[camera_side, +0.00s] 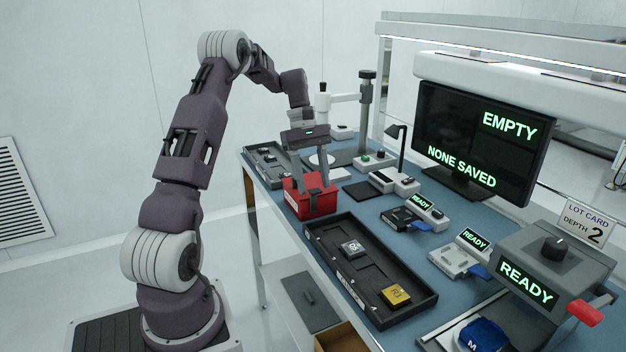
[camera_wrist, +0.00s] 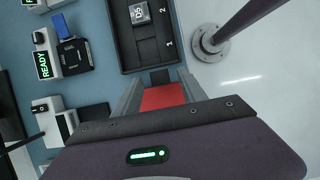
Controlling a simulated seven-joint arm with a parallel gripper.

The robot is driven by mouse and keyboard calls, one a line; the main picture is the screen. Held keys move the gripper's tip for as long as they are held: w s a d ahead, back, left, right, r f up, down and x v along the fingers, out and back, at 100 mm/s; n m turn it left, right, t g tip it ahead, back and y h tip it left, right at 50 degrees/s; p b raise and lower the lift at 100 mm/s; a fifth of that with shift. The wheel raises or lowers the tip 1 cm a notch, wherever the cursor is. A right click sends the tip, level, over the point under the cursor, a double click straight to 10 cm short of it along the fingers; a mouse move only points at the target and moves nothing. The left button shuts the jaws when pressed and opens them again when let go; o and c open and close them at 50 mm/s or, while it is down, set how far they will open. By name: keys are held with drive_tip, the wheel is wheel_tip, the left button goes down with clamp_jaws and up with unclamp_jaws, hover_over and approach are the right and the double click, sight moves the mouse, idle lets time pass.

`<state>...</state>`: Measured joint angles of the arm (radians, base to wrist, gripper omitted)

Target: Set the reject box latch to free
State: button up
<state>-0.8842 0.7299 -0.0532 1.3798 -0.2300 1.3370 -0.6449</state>
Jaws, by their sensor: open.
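The red reject box (camera_side: 318,206) stands near the front edge of the bench. My gripper (camera_side: 311,181) points down over it, with its two grey fingers spread apart at the top of the box. I cannot tell whether the fingers touch it. In the wrist view my gripper (camera_wrist: 160,80) is open, and part of the red box (camera_wrist: 163,98) shows between the fingers. A small dark and grey part shows on top of the box between the fingers in the side view. I cannot make out the latch or its setting.
A black tray (camera_side: 327,262) with a grey "D5"-like block (camera_side: 352,248) and a yellow block (camera_side: 396,295) lies right of the box. A post stand (camera_side: 366,110) and a black lamp (camera_side: 403,150) rise behind. A monitor (camera_side: 470,110) reads "EMPTY" and "NONE SAVED".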

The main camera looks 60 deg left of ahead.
clamp_jaws()
drive_tip(key=s+f+m+t, duration=0.1)
drive_tip(key=s+f+t, duration=0.1)
drive_tip(key=s+t, duration=0.4)
drive_tip(key=shift+m+t, duration=0.3)
drive_tip(key=shift+t, duration=0.5)
drive_tip(key=shift+f, duration=0.15)
idle(0.4)
unclamp_jaws()
